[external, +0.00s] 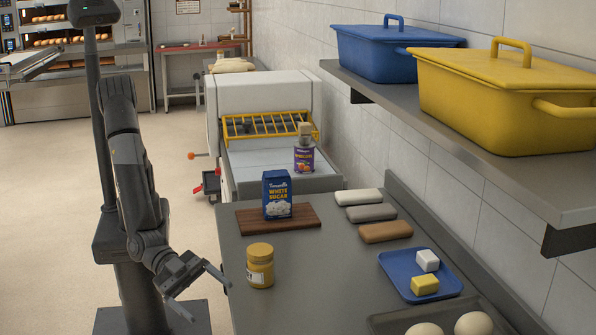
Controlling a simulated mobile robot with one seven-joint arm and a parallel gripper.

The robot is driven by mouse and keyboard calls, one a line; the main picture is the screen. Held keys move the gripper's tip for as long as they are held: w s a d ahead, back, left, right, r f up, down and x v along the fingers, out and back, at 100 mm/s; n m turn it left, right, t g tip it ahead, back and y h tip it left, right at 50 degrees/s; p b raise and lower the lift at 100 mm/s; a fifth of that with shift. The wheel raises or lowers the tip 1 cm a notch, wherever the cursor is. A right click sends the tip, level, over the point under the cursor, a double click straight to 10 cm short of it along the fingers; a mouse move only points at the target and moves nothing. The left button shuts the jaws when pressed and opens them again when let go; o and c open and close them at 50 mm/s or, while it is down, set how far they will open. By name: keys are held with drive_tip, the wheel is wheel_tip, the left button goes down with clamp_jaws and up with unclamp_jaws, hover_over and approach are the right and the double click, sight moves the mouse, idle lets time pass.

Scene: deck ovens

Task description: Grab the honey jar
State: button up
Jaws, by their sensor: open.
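The honey jar (260,267) looks like a small upright yellow jar with a yellow lid and a pale label. It stands on the grey counter (310,270) near its left edge. My gripper (210,301) is open and empty, left of the jar and slightly nearer the camera, at the counter's left edge. Its fingers point toward the lower right, and a gap shows between them and the jar. The jar is in full view.
A blue sugar box (277,194) and a wooden board (250,219) are behind the jar. Several loaf-like blocks (386,231), a blue tray (440,290) and dough balls (474,324) lie to the right. A shelf (480,150) overhangs the right side. Counter around the jar is clear.

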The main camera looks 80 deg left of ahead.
drive_tip(key=s+a+f+m+t+h, duration=0.1)
drive_tip(key=s+a+f+m, duration=0.2)
drive_tip(key=f, duration=0.4)
drive_tip(key=s+a+f+m+t, duration=0.1)
drive_tip(key=s+a+f+m, duration=0.1)
drive_tip(key=s+f, duration=0.4)
drive_tip(key=w+a+r+m+h, duration=0.2)
drive_tip(key=w+a+r+m, duration=0.3)
drive_tip(key=m, duration=0.5)
drive_tip(key=w+a+r+m+h, duration=0.35)
drive_tip(key=a+r+m, duration=0.25)
drive_tip(key=m, duration=0.4)
drive_tip(key=m+t+y, duration=0.2)
drive_tip(key=m+y, duration=0.3)
drive_tip(key=y, duration=0.2)
approach(267, 265)
drive_tip(key=shift+s+a+f, duration=0.2)
drive_tip(key=shift+a+f, duration=0.8)
drive_tip(key=shift+a, duration=0.2)
drive_tip(key=shift+w+f, duration=0.1)
drive_tip(key=shift+w, duration=0.25)
drive_tip(key=x, duration=0.4)
drive_tip(key=shift+w+d, duration=0.15)
drive_tip(key=shift+w, duration=0.05)
drive_tip(key=shift+r+x, duration=0.15)
drive_tip(key=shift+x, duration=1.3)
drive_tip(key=shift+r+x, duration=0.2)
drive_tip(key=shift+x, duration=1.3)
drive_tip(key=shift+s+d, duration=0.15)
drive_tip(key=shift+c, duration=0.2)
